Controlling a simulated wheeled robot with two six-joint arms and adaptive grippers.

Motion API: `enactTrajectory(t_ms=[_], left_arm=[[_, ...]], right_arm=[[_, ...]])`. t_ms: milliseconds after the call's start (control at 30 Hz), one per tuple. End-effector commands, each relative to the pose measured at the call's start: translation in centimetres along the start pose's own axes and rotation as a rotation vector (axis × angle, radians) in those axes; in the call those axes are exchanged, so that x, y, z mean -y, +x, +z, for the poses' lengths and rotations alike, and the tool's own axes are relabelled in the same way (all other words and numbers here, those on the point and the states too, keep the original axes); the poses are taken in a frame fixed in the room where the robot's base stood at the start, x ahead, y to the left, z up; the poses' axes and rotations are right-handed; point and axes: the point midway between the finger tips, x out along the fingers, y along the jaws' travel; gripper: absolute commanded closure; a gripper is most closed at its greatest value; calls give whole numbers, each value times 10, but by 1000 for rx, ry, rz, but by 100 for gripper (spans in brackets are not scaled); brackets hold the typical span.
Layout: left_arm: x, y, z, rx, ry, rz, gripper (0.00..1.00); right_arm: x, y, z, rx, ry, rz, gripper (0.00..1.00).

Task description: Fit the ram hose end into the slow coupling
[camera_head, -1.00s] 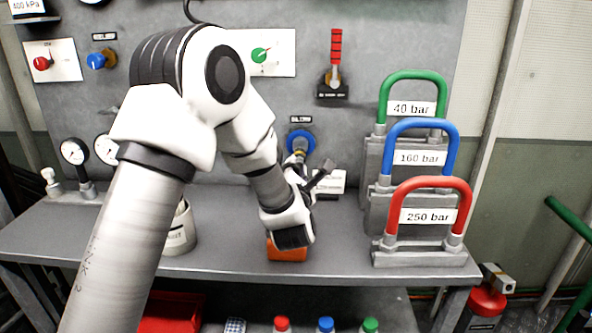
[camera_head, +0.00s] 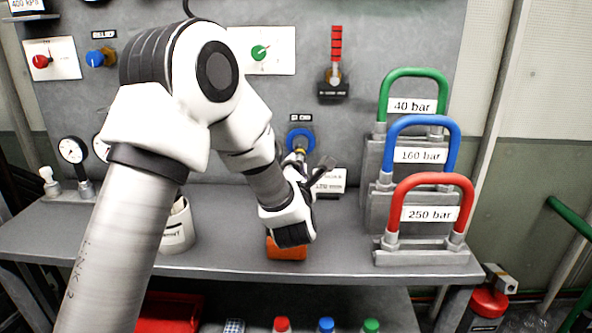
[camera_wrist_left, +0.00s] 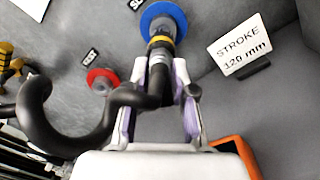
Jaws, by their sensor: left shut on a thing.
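The blue-ringed coupling (camera_head: 300,138) is on the grey panel, and its blue ring (camera_wrist_left: 163,17) fills the top of the left wrist view. A label partly reading "SL" is beside it. My left gripper (camera_wrist_left: 160,92) is shut on the ram hose end (camera_wrist_left: 161,62), a dark fitting with a yellow band. The hose end points at the middle of the blue ring and appears to meet it; how deep it sits cannot be told. The black hose (camera_wrist_left: 45,125) curves off to the left. In the head view my left gripper (camera_head: 318,172) is just below the coupling, partly hidden.
A red-ringed coupling (camera_wrist_left: 102,80) is left of the blue one. A "STROKE 120 mm" card (camera_wrist_left: 240,45) stands to the right. An orange-rimmed object (camera_head: 287,250) lies under my wrist. Weights with green, blue and red handles (camera_head: 432,182) stand on the bench's right.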

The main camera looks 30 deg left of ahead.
Motion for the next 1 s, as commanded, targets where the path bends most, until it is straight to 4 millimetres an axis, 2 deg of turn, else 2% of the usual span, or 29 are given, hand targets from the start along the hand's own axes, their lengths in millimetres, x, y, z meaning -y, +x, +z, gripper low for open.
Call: enactTrajectory(t_ms=[367,1000], left_arm=[[0,1,0,1,1,1,100],[1,15,0,1,1,1,100]], right_arm=[[0,2,0,0,0,0,100],[0,6,0,0,0,0,100]])
